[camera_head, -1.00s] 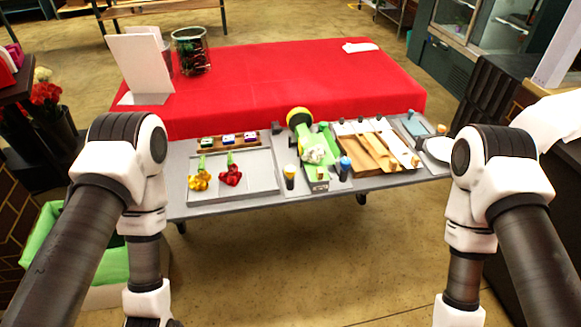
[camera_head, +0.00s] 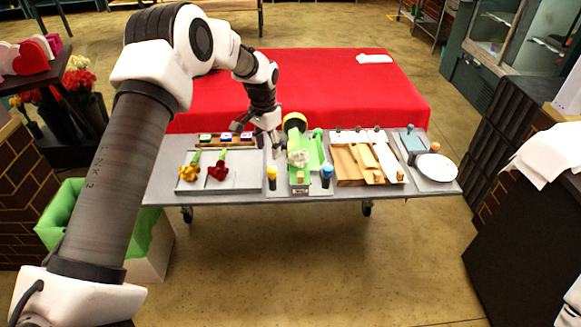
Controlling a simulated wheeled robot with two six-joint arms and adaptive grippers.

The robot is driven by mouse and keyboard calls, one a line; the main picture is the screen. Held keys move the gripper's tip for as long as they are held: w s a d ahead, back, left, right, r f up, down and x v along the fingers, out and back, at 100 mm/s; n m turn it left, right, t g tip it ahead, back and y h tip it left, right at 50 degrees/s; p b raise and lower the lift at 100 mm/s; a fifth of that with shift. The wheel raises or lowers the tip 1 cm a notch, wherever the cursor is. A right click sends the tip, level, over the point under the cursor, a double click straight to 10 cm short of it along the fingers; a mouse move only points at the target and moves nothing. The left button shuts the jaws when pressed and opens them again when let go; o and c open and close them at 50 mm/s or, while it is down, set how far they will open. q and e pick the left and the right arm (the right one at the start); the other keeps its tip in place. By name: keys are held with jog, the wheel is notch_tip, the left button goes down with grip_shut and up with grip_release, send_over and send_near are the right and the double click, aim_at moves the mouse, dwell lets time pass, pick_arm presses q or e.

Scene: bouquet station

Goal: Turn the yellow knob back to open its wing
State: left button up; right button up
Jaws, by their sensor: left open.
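The yellow knob (camera_head: 272,171) stands on a dark post at the front of the grey table, left of the green bouquet fixture. The blue knob (camera_head: 326,169) stands on the fixture's right. The fixture has a green bed (camera_head: 299,180) with white blooms (camera_head: 299,158) on it and a green flap (camera_head: 316,151) on the right side. Whether a left flap is raised or folded, I cannot tell. My left gripper (camera_head: 260,136) is open and points down behind the yellow knob, left of the fixture, apart from the knob. My right gripper is out of view.
A grey tray (camera_head: 240,183) with a yellow and a red flower lies to the left. Wooden trays (camera_head: 349,164) and a white disc (camera_head: 437,167) lie to the right. The red cloth (camera_head: 350,100) behind is mostly clear.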

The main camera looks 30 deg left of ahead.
aim_at(271, 169)
pick_arm(q)
jog(key=f, duration=0.2)
jog(key=f+p, duration=0.1)
jog(key=f, duration=0.1)
jog(key=d+f+p, duration=0.1)
jog(key=f, duration=0.2)
jog(key=shift+w+f, duration=0.1)
jog(key=shift+w, duration=0.1)
jog(key=shift+s+a+f, duration=0.2)
jog(key=shift+a+f, duration=0.1)
jog(key=shift+f, duration=0.05)
jog(key=shift+d, duration=0.15)
grip_shut()
